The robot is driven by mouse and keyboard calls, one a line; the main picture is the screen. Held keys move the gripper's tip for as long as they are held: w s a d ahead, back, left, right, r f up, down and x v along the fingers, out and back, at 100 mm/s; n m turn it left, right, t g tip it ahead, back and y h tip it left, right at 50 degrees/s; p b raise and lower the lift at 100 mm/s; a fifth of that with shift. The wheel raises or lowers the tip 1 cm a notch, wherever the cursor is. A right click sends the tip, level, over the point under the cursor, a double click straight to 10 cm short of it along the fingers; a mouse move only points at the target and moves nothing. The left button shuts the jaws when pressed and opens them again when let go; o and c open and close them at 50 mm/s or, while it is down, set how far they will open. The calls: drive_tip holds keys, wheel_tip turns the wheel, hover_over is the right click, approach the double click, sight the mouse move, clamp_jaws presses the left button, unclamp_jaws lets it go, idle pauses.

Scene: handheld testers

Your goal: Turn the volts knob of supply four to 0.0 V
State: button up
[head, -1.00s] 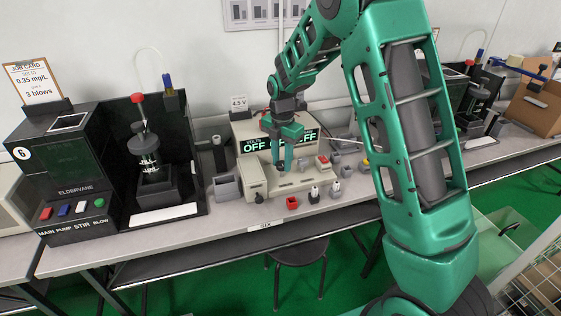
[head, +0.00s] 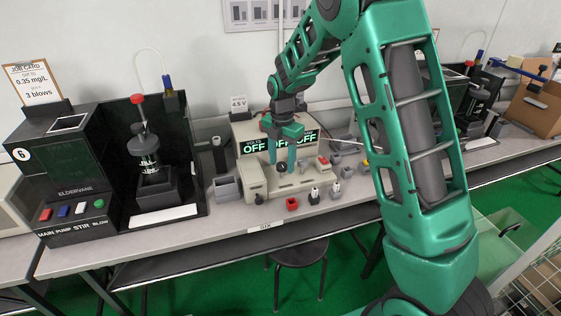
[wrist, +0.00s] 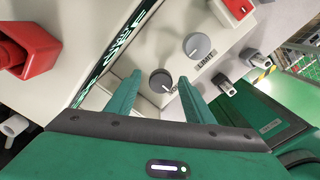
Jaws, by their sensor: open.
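My gripper (wrist: 158,88) is open, with one finger on each side of the dark knob and gaps showing. In the head view my gripper (head: 282,168) is in front of the supply.
A red switch (wrist: 238,8) and terminal posts (wrist: 227,84) sit near the knobs. The black Eldervane tester (head: 75,170) stands at left.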

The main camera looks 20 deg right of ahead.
sight(282, 163)
wheel_tip(282, 163, up, 11)
drive_tip(key=shift+f, duration=0.2)
idle(0.6)
drive_tip(key=s+d+r+m, duration=0.3)
drive_tip(key=s+d+m, duration=0.4)
drive_tip(key=s+m, duration=0.15)
drive_tip(key=s+d+r+m, duration=0.2)
drive_tip(key=s+d+m, duration=0.45)
drive_tip(key=s, duration=0.35)
drive_tip(key=s+d+f+m, duration=0.1)
drive_tip(key=s+m, duration=0.7)
drive_tip(key=s, duration=0.3)
drive_tip(key=s+d+f+m, duration=0.2)
drive_tip(key=s+m, duration=0.6)
drive_tip(key=s, duration=0.2)
drive_tip(key=shift+s+d, duration=0.25)
drive_tip(key=shift+s, duration=0.1)
drive_tip(key=shift+f, duration=0.1)
